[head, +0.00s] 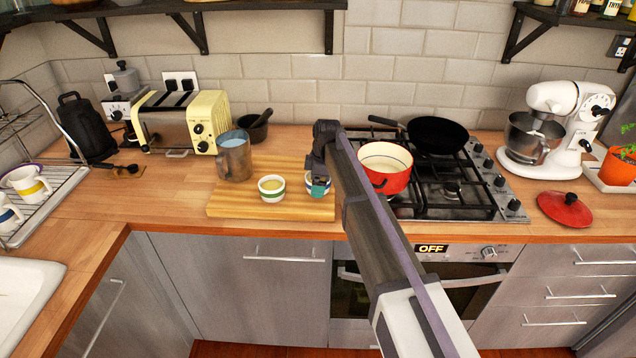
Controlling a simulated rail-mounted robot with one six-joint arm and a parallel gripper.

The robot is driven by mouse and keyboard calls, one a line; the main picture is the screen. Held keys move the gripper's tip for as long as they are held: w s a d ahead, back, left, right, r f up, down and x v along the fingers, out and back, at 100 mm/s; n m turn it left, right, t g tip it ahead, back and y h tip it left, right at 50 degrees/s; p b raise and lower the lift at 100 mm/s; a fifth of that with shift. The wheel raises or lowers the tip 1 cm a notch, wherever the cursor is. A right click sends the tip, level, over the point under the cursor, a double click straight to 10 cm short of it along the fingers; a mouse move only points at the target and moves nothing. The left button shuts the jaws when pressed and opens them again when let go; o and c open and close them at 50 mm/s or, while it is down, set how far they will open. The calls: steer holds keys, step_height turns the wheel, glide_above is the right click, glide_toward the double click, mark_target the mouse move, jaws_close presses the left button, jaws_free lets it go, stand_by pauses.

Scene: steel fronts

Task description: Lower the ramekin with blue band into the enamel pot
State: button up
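The ramekin with blue band (327,190) is at the right end of the wooden board, partly hidden behind my gripper. My gripper (318,187) is directly over and at this ramekin, pointing down; its fingers are too small and covered to tell whether they are open or shut on the rim. The enamel pot (388,182), red outside and cream inside, stands uncovered on the left part of the hob, to the right of my gripper. My arm passes in front of its left side.
A ramekin with green band (271,196) and a metal jug (234,160) stand on the wooden board (225,203). A black frying pan (437,134) sits on the hob behind the pot. A red lid (565,209) lies on the counter at right.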

step_height(320, 180, up, 10)
steer(key=p, duration=0.8)
steer(key=shift+f, duration=0.2)
steer(key=shift+d+r+p, duration=0.2)
steer(key=shift+d+p, duration=0.1)
steer(key=shift+p, duration=0.15)
steer(key=w+d+r+p, duration=0.3)
steer(key=d+r+p, duration=0.3)
steer(key=d, duration=0.4)
steer(key=w+d+f+b, duration=0.2)
steer(key=d, duration=0.7)
steer(key=shift+d+f, duration=0.2)
steer(key=shift+f+b, duration=3.55)
steer(key=shift+b, duration=0.2)
steer(key=shift+f+b, duration=2.5)
